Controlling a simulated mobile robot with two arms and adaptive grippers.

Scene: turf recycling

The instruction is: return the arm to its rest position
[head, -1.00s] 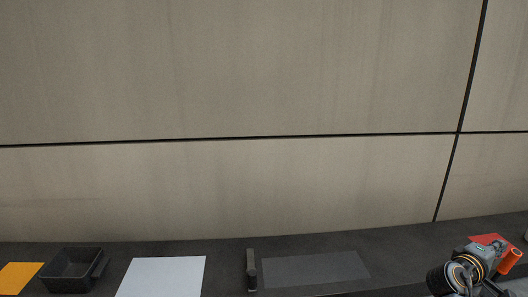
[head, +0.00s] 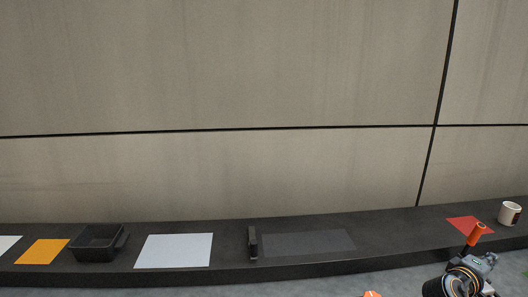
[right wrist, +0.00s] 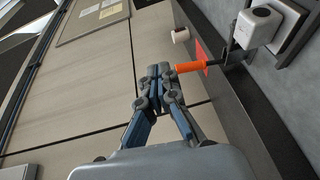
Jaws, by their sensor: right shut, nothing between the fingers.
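My right gripper (head: 487,262) is at the lower right of the head view, low in front of the dark counter (head: 300,268). In the right wrist view its two grey and blue fingers (right wrist: 158,72) meet at the tips, shut and empty. An orange cylinder (head: 477,234) stands just above the gripper in the head view. In the right wrist view the orange cylinder (right wrist: 190,67) appears just past the fingertips, joined to a dark rod; I cannot tell whether they touch. My left gripper is not in view.
On the counter are an orange sheet (head: 42,252), a black bin (head: 97,245), a white sheet (head: 174,251), a black upright object (head: 253,243), a dark mat (head: 308,243), a red sheet (head: 460,224) and a white mug (head: 510,213). Grey floor lies in front.

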